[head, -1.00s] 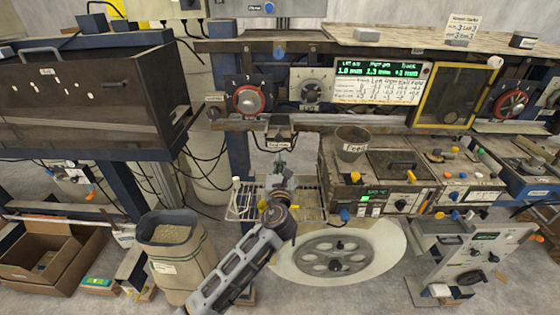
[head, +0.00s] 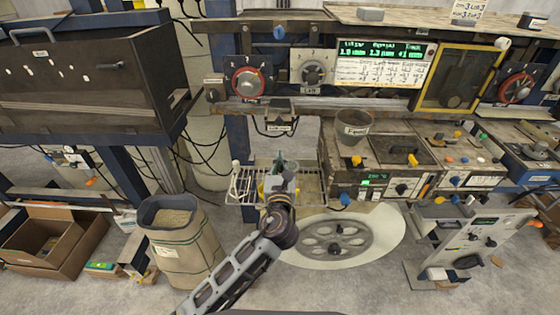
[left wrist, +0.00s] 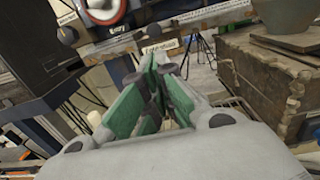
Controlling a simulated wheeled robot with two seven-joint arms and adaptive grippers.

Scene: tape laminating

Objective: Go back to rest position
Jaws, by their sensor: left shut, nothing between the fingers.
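My left gripper (head: 282,172) is in the middle of the head view, in front of the wire rack (head: 240,188) below the machine. In the left wrist view its green-padded fingers (left wrist: 155,98) are shut, and I see nothing between them. My left arm comes up from the lower edge of the head view. My right gripper is not in either view.
A feed bucket (head: 353,127) stands on the control box (head: 375,160) to the right. A round spoked wheel (head: 335,240) lies on the floor beside my left arm. A sack-like bin (head: 180,240) and cardboard boxes (head: 50,240) stand at the left.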

